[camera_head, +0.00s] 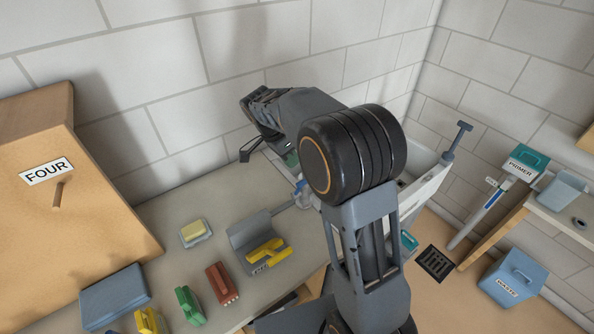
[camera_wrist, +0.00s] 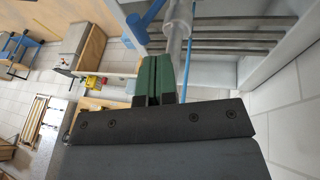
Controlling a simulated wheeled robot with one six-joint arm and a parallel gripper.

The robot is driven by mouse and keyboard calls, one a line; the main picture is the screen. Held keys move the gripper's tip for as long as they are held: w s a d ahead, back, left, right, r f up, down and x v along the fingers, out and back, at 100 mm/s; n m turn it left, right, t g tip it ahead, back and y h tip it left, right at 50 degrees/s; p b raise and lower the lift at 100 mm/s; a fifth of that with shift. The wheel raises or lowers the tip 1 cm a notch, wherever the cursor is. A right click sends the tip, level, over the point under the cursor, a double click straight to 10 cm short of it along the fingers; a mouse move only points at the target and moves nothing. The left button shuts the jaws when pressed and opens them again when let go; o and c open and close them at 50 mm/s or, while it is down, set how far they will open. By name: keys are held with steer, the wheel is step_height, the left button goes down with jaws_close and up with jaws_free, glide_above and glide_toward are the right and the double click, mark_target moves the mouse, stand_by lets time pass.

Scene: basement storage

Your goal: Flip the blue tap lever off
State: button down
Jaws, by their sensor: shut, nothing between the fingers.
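The blue tap lever (camera_wrist: 141,26) shows in the wrist view just beyond my fingertips, beside a pale grey pipe (camera_wrist: 178,28). In the head view a small blue part (camera_head: 302,188), likely the same lever, shows at the sink's left end, partly hidden by my arm. My gripper (camera_wrist: 157,60) has its two green fingers closed together with nothing between them. The fingertips look close to the lever and pipe; I cannot tell whether they touch. In the head view the gripper (camera_head: 290,158) is above the sink's left end, mostly hidden behind my wrist.
The pale sink (camera_head: 432,184) stands against the wall behind my arm. On the bench are a yellow sponge (camera_head: 194,232), a grey tray (camera_head: 250,228) with a yellow-handled tool, and several brushes. A wooden cabinet (camera_head: 70,190) marked FOUR stands left. A floor drain (camera_head: 435,263) lies right.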

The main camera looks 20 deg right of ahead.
steer(key=shift+s+d+f+p, duration=0.25)
steer(key=shift+s+f, duration=0.4)
steer(key=shift+f, duration=0.2)
steer(key=shift+s+d+f+p, duration=0.2)
steer(key=shift+s+f, duration=0.4)
steer(key=shift+f, duration=0.2)
steer(key=shift+d, duration=0.1)
